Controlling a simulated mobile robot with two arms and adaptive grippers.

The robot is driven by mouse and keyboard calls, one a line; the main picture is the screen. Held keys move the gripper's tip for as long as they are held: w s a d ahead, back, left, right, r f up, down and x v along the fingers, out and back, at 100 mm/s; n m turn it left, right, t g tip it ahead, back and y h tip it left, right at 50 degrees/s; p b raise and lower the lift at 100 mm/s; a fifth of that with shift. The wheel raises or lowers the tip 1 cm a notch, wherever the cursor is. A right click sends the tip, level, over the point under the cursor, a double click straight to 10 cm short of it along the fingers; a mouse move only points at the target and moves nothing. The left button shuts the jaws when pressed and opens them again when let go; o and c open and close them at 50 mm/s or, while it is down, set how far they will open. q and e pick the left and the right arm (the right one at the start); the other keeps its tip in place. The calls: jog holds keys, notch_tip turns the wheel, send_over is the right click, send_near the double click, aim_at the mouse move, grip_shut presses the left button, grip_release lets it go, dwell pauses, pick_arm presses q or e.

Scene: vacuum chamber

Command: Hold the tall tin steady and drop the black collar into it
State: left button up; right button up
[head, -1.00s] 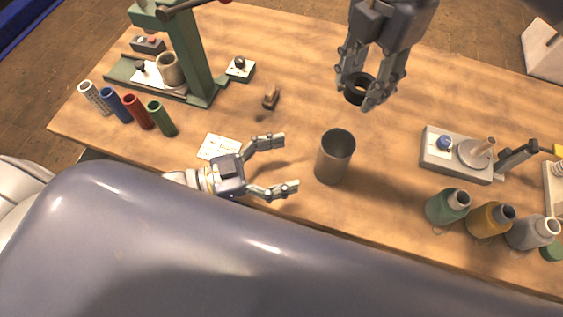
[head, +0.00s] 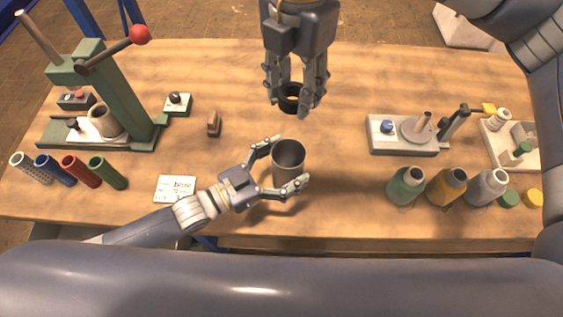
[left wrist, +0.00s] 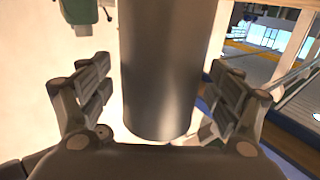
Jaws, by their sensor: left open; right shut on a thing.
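The tall grey tin (head: 289,160) stands upright on the wooden table in the head view, its mouth open to the top. My left gripper (head: 279,166) is open with its fingers on either side of the tin. In the left wrist view the tin (left wrist: 164,75) fills the space between the two open fingers (left wrist: 160,100), with gaps showing beside it. My right gripper (head: 296,94) is shut on the black collar (head: 289,103) and holds it above the table, farther back than the tin's mouth. Fingers hide part of the collar.
A green press (head: 110,80) with a red-knobbed lever stands at left, near several coloured tubes (head: 82,171). A label card (head: 175,189) lies left of my left gripper. A small brown item (head: 214,124) sits behind. A device (head: 403,135) and bottles (head: 446,187) stand at right.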

pick_arm(q)
jog(key=c, duration=1.2)
pick_arm(e)
notch_tip(320, 180, down, 13)
dwell(0.8)
jog(key=o, duration=1.3)
notch_tip(320, 180, up, 12)
jog(key=shift+r, duration=0.1)
